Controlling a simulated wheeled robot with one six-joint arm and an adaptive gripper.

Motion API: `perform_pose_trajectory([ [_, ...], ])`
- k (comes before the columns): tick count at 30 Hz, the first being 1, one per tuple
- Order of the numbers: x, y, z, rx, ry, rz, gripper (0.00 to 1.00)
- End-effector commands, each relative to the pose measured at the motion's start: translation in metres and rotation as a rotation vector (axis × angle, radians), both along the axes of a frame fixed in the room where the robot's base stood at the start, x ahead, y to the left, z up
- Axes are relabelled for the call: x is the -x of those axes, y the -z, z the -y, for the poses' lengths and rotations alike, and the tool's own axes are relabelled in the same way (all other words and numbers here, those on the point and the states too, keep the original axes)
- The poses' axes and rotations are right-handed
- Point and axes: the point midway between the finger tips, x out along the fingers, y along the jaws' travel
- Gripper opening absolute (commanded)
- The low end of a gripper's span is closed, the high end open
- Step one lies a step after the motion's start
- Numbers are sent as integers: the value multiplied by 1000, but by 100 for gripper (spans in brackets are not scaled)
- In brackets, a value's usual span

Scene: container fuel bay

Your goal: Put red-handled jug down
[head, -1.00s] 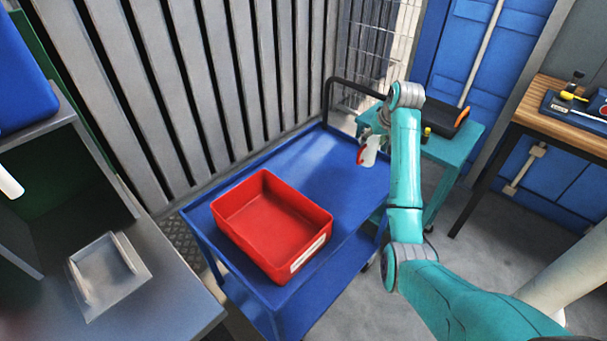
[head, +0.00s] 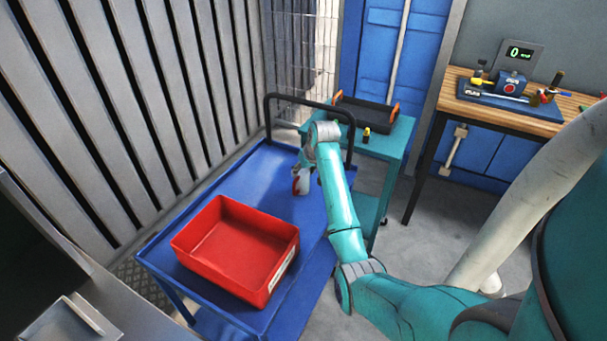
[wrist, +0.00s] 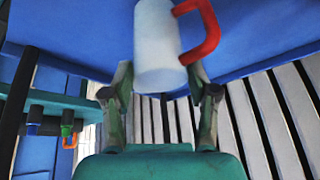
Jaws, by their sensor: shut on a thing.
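The red-handled jug (head: 302,182) is a small white vessel with a red handle. My gripper (head: 304,168) is shut on it, over the far part of the blue trolley (head: 250,182). The jug looks about upright in the head view; I cannot tell whether its base touches the trolley top. In the wrist view the white jug body (wrist: 157,45) sits between the two fingers of my gripper (wrist: 161,82), with its red handle sticking out to the right. My arm partly hides the trolley's right side.
A red bin (head: 192,222) takes up the near part of the trolley. A black rail stands at the trolley's far end. Beyond it a teal cart (head: 393,150) carries a dark tray (head: 365,118). A wooden bench (head: 540,123) stands at the right. The trolley's far top is otherwise clear.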

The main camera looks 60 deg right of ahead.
Motion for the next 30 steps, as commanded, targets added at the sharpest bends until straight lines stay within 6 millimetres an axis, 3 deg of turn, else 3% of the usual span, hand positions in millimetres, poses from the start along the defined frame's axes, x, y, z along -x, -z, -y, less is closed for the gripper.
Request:
perform_pose_trajectory([
  [4,0,13,0,0,0,0,0],
  [15,0,15,0,0,0,0,0],
  [16,0,16,0,0,0,0,61],
  [18,0,16,0,1,0,1,78],
  [19,0,16,0,1,0,1,84],
  [30,0,13,0,1,0,2,84],
])
